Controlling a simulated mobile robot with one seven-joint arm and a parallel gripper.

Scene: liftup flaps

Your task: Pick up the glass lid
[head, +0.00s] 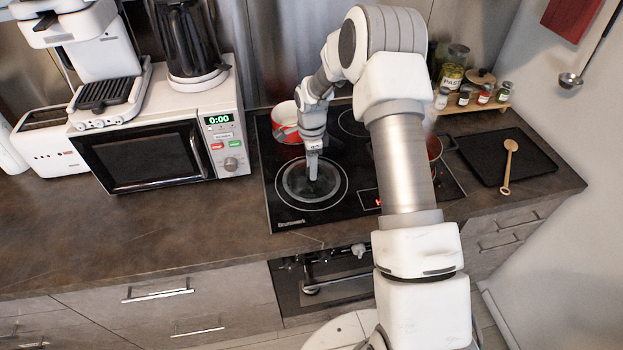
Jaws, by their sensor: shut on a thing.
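The glass lid (297,187) lies over the front left burner ring of the black cooktop. It is round and see-through, with a pale rim. My gripper (313,178) points down at the middle of the lid and is shut on its knob. The fingertips and the knob are small and partly hidden, so the exact grip is hard to make out. I cannot tell whether the lid is resting on the cooktop or slightly raised.
A red and white pot (286,121) stands behind my gripper on the cooktop (262,150). A red pot (434,147) is partly hidden by my arm. A microwave (150,150) is left, and a black tray (485,160) with a wooden spoon (508,165) is right. The left counter front (130,225) is clear.

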